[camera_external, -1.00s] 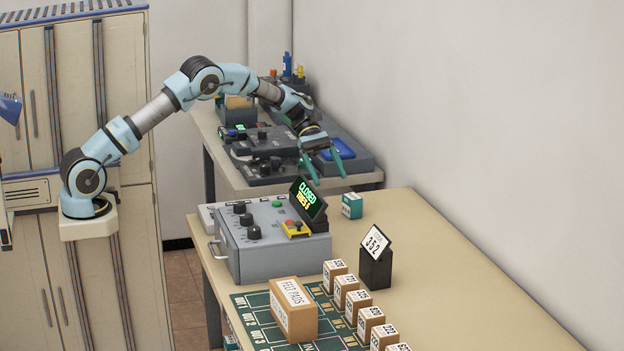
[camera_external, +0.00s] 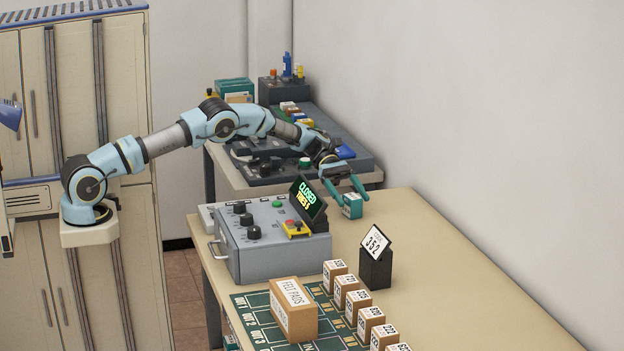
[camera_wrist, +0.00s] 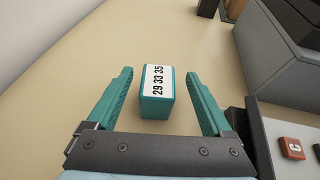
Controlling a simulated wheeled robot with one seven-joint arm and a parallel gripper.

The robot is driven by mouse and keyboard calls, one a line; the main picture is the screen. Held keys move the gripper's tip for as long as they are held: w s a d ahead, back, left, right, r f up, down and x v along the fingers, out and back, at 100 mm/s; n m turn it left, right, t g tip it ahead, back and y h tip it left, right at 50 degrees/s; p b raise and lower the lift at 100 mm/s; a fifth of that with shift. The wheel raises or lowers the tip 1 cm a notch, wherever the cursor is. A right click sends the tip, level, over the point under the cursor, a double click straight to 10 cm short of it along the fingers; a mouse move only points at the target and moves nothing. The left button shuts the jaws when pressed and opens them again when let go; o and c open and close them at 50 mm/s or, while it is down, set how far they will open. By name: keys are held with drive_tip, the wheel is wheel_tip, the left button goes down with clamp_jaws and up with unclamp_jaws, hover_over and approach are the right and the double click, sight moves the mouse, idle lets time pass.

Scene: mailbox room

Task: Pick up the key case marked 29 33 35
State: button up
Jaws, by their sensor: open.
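The key case (camera_external: 352,206) is a small teal block with a white label. It stands on the tan table near its far end, behind the grey control box. In the wrist view the key case (camera_wrist: 157,92) shows the label 29 33 35 and sits between my two teal fingers. My gripper (camera_external: 352,190) is open around it from above; in the wrist view my gripper (camera_wrist: 160,85) has clear gaps on both sides of the case. I cannot tell exactly how high the fingertips are above the tabletop.
The grey control box (camera_external: 270,245) with its tilted CLOSED display (camera_external: 308,200) stands close by, left and in front of the case. A black stand with a white card (camera_external: 376,262) is nearer the camera. The wall (camera_external: 480,120) runs along the right. Table around the case is clear.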

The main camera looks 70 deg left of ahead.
sight(357, 203)
drive_tip(key=shift+p+x, duration=0.55)
drive_tip(key=shift+x, duration=1.3)
drive_tip(key=shift+w+r, duration=0.1)
clamp_jaws()
